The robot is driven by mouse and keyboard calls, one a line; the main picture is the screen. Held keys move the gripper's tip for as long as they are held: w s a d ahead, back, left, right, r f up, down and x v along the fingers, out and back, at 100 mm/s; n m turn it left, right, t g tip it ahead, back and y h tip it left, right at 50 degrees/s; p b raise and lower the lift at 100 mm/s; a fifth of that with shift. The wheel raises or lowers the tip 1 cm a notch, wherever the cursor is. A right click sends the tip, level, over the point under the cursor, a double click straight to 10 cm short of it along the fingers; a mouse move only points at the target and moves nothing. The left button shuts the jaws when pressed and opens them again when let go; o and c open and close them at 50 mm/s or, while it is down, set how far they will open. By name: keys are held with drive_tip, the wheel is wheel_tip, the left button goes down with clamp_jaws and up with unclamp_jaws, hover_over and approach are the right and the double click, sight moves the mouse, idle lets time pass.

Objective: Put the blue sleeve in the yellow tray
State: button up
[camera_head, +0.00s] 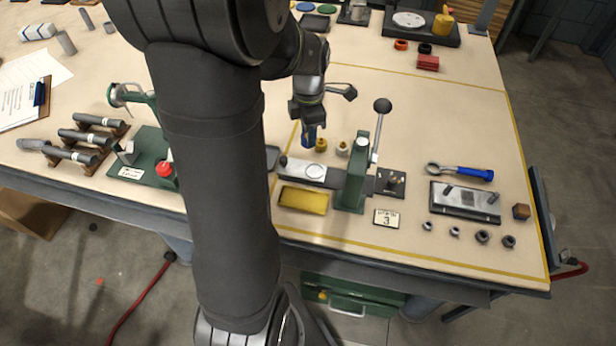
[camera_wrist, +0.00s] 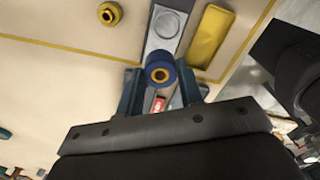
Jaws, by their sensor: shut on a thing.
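The blue sleeve (camera_wrist: 160,73) is between the fingers of my gripper (camera_wrist: 162,92) in the wrist view. It shows as a blue ring with a yellow centre, seen end-on. In the head view the sleeve (camera_head: 309,136) hangs upright under my gripper (camera_head: 308,124), whose fingers are shut on it. Whether it is clear of the table cannot be told for certain. The tray also shows at the upper right in the wrist view (camera_wrist: 209,37).
The green press (camera_head: 352,180) with its lever stands right of the tray, and its grey bed (camera_head: 303,171) lies between sleeve and tray. Two small yellowish parts (camera_head: 321,145) (camera_head: 342,149) stand close right of the sleeve. A number card (camera_head: 386,218) lies right of the tray.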

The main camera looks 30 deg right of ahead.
drive_tip(key=w+a+m, duration=0.9)
drive_tip(key=w+a, duration=1.1)
drive_tip(key=a, duration=0.1)
drive_tip(key=s+d+r+n, duration=0.1)
drive_tip(key=s+d+n, duration=0.6)
drive_tip(key=s+d, duration=1)
drive_tip(key=s+d+f+n, duration=0.1)
drive_tip(key=s+n, duration=0.6)
drive_tip(key=s, duration=1.4)
hover_over(304, 200)
wheel_tip(304, 200, down, 8)
drive_tip(key=shift+r, duration=0.25)
drive_tip(key=shift+f, duration=1.95)
